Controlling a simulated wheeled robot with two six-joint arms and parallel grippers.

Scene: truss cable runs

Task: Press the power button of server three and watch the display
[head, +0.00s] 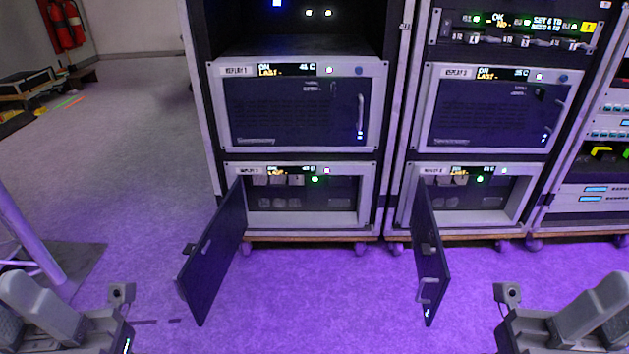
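Four server units sit in two racks. The upper right unit (487,112) has a label that seems to read REPLAY 3 (458,73), though the digit is small. Its display (504,74) shows ON and about 35 C. A lit white square (539,77) and a round blue button (563,79) are right of the display. Its dark door is shut. The upper left unit (297,112) is labelled REPLAY 1, also shut, showing about 45 C. My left gripper (62,312) and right gripper (570,318) are low at the bottom corners, far from the racks; their fingertips are unclear.
The lower left unit (300,219) and lower right unit (470,217) have green lights; their doors (215,255) (430,255) swing out towards me. A purple stand (28,238) is at left. The floor between the doors is clear.

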